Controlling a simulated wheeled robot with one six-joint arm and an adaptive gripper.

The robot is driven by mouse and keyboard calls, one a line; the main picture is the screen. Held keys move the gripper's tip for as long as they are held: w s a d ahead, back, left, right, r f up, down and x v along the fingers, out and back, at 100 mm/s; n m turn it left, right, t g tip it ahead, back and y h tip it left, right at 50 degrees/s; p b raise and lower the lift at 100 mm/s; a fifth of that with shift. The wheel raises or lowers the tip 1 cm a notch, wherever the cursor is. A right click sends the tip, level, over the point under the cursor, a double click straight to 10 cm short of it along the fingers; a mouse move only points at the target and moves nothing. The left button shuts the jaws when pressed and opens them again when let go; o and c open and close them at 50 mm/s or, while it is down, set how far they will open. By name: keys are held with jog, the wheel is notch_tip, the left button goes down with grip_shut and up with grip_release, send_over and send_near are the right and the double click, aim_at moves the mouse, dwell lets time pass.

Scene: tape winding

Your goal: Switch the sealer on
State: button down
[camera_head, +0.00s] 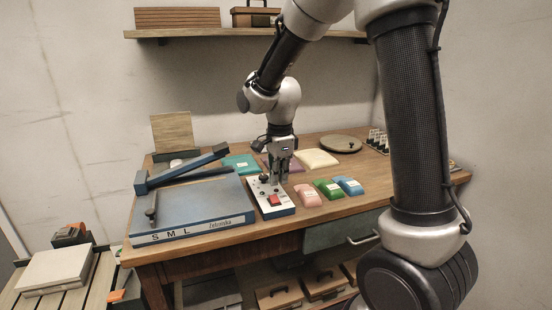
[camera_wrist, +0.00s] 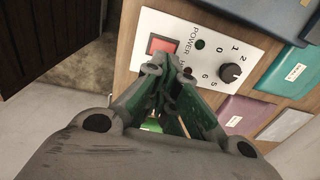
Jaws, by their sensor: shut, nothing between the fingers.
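The sealer is a blue bench unit (camera_head: 190,207) marked "S M L" on its front, with a raised blue arm (camera_head: 185,168) across it. Its white control panel (camera_head: 284,209) sits at its right end. The panel carries a red switch (camera_head: 274,200), which also shows in the wrist view (camera_wrist: 162,46) beside the word POWER. A small dark green lamp (camera_wrist: 199,44) and a black dial (camera_wrist: 230,72) with numbers are on the same panel. My gripper (camera_head: 277,182) is shut and empty, pointing down over the panel. In the wrist view its fingertips (camera_wrist: 172,62) are close to the red switch; contact cannot be told.
Pink (camera_head: 307,195), green (camera_head: 327,188) and blue (camera_head: 349,186) packs lie right of the panel. Teal (camera_head: 240,162) and cream (camera_head: 316,159) packs lie behind. A round plate (camera_head: 341,144) is at the back right. The wooden table's front edge (camera_head: 250,238) is close to the panel.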

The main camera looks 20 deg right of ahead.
notch_tip(320, 180, up, 9)
jog(key=s, duration=0.1)
jog(key=shift+s+d+f, duration=0.15)
jog(key=shift+s+f, duration=0.05)
jog(key=shift+s, duration=0.1)
